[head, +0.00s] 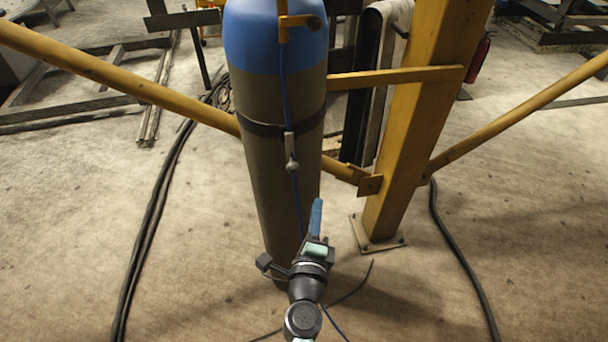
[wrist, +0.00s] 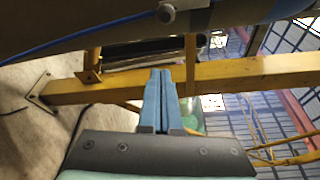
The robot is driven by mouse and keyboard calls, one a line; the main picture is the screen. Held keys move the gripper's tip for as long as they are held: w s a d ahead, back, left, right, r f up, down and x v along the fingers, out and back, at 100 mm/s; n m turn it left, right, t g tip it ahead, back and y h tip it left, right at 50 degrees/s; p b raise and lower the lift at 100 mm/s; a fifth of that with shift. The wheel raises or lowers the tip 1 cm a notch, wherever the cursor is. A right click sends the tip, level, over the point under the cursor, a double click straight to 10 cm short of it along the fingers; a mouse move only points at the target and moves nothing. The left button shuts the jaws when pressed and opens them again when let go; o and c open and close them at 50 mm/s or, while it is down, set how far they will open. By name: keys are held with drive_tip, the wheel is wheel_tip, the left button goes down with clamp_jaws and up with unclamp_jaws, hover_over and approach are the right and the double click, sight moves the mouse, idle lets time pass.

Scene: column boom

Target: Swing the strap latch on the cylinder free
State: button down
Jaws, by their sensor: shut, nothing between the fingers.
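The cylinder (head: 272,185) stands upright, with a blue top and a grey-brown body. A dark strap (head: 262,129) goes around its middle. The pale strap latch (head: 289,142) hangs on its front, with a round knob (head: 292,165) at the lower end. In the wrist view the cylinder (wrist: 110,45) lies across the top edge, with a knob-like part (wrist: 166,12) on it. My gripper (head: 317,203) has blue fingers, shut and empty, below and right of the latch and apart from it. The fingers (wrist: 160,72) also show in the wrist view.
A yellow post (head: 410,120) stands right of the cylinder, with a yellow bar (head: 395,77) reaching to it. Yellow diagonal braces (head: 130,85) run to both sides. A blue cord (head: 283,95) hangs down the cylinder's front. Black cables (head: 150,220) lie on the floor.

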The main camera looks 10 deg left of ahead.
sight(291, 154)
drive_tip(key=w+b, duration=0.4)
drive_tip(key=w, duration=0.6)
drive_tip(key=shift+s+a+r+p, duration=0.1)
drive_tip(key=shift+s+a+p, duration=0.15)
drive_tip(key=shift+a, duration=0.35)
drive_tip(key=shift+s+a+p, duration=0.15)
drive_tip(key=shift+a+p, duration=0.05)
drive_tip(key=shift+a, duration=0.4)
drive_tip(key=shift+s+a+r+p, duration=0.1)
drive_tip(key=shift+s+a+p, duration=0.15)
drive_tip(key=shift+a, duration=0.35)
